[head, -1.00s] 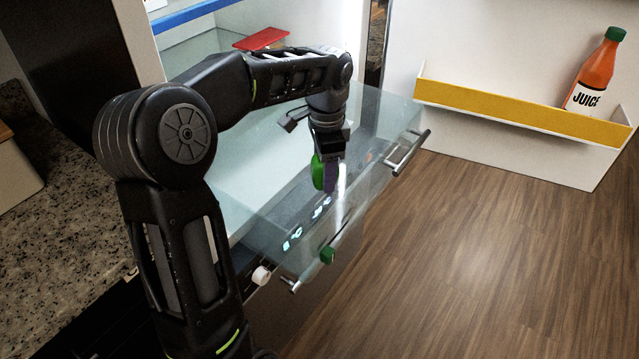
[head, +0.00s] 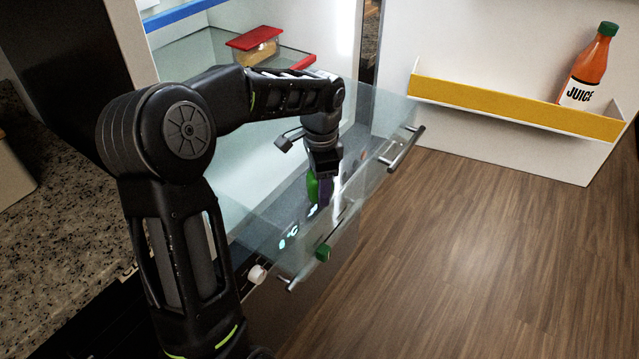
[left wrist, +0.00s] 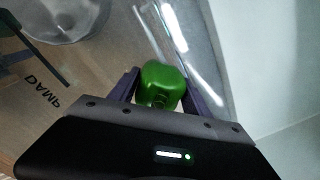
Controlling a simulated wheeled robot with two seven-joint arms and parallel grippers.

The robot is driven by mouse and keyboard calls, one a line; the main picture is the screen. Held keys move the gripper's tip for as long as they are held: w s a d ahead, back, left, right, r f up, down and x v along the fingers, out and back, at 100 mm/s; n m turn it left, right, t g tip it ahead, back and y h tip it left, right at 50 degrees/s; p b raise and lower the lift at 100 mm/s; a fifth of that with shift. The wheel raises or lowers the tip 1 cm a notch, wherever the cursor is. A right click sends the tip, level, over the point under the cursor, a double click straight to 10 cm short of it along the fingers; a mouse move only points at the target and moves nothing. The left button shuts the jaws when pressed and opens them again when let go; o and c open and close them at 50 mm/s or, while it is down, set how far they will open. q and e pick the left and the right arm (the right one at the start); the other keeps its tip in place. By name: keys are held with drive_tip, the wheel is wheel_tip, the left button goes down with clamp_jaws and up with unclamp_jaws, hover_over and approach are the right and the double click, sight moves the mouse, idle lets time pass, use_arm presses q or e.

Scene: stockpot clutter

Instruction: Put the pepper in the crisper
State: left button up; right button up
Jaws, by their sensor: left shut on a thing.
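The green pepper (head: 312,187) is in my left gripper (head: 319,190), whose fingers are shut on it. In the left wrist view the pepper (left wrist: 160,86) sits between the two dark fingers. The crisper is a clear glass-like drawer (head: 240,205) pulled out of the fridge, with a metal bar handle (head: 403,148). In the head view the gripper points down over the drawer, and the pepper appears within its outline. I cannot tell how far the pepper is from the drawer floor. My right gripper is not in view.
The open fridge door holds a yellow-fronted shelf (head: 510,105) with a juice bottle (head: 588,68). A red-lidded container (head: 254,45) stands on the glass shelf behind my arm. A speckled counter (head: 45,190) lies at the left. Wooden floor is clear at the right.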

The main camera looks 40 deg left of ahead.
use_arm(q)
drive_tip(key=shift+f, duration=0.1)
drive_tip(key=o, duration=1.5)
drive_tip(key=r, duration=0.8)
drive_tip(key=r+p, duration=0.1)
drive_tip(key=r, duration=0.3)
drive_tip(key=shift+s+d+r, duration=0.1)
drive_tip(key=shift+s+d, duration=0.1)
drive_tip(key=shift+d, duration=0.05)
